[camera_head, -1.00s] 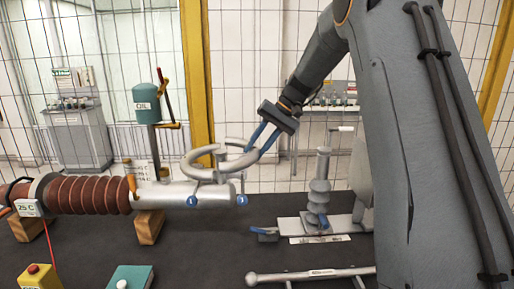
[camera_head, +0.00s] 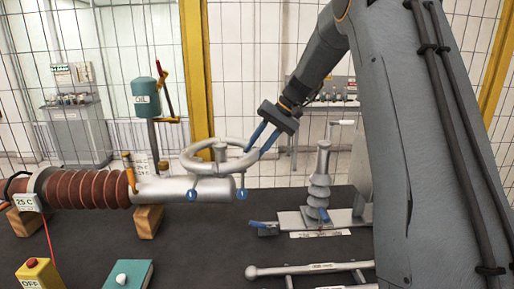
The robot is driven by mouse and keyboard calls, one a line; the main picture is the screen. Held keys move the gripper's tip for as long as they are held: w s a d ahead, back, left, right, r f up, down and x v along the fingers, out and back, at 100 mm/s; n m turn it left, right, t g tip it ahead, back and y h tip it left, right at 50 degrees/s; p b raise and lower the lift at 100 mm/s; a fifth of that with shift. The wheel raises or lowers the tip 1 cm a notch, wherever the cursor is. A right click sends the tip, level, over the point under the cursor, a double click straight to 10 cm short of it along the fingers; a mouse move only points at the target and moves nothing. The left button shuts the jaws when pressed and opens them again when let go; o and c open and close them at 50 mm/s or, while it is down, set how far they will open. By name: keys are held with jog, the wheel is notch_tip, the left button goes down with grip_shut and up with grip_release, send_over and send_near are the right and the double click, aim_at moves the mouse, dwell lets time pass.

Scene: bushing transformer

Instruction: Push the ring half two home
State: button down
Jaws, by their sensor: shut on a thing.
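The ring appears to be two curved halves. My gripper (camera_head: 256,153), with blue fingers, reaches down from the upper right and is shut on the right-hand part, ring half two (camera_head: 237,170). The halves look close together, but I cannot tell whether their ends touch. Two blue round tags hang below the ring, one on each side.
The ribbed brown bushing (camera_head: 88,189) lies on wooden blocks (camera_head: 148,221) at left. A grey stepped insulator (camera_head: 319,182) stands on a plate at right. A metal bar (camera_head: 305,269), teal box (camera_head: 130,274) and yellow switch box (camera_head: 38,273) lie in front. The dark tabletop between is clear.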

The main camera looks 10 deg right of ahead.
jog(key=shift+f, duration=0.1)
jog(key=c, duration=1.3)
grip_release()
jog(key=shift+c, duration=0.2)
jog(key=b+v, duration=0.2)
jog(key=v, duration=0.5)
jog(key=shift+d+r+b, duration=0.3)
jog(key=shift+s, duration=0.1)
